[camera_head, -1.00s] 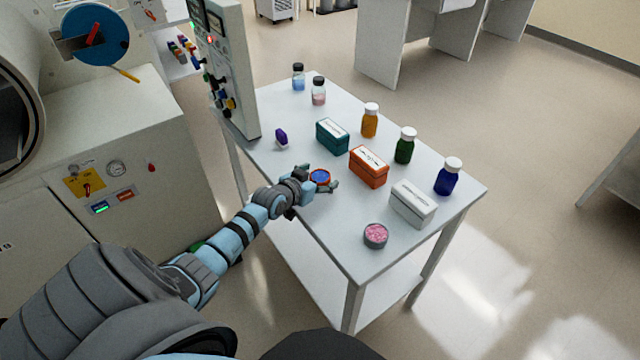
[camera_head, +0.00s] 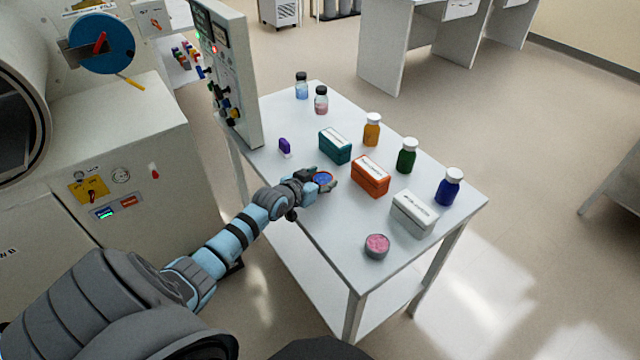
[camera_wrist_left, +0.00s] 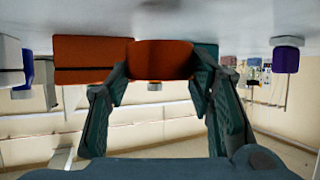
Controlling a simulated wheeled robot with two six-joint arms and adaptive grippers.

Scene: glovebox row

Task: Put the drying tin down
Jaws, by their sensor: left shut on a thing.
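The drying tin (camera_head: 323,178) is small and round, with an orange wall and blue contents. My left gripper (camera_head: 325,181) is shut on it over the near left part of the white table (camera_head: 305,230). In the left wrist view, which looks upside down, the orange tin (camera_wrist_left: 160,60) sits between the two fingers (camera_wrist_left: 165,85). Its base is at or very close to the tabletop; I cannot tell if it touches. My right gripper is not in view.
An orange box (camera_head: 369,176), a teal box (camera_head: 335,146) and a white box (camera_head: 414,212) stand beyond the tin. A pink-filled tin (camera_head: 377,246) is nearer the front corner. A purple item (camera_head: 284,147) stands left. Several bottles line the far side, including a blue one (camera_head: 449,187).

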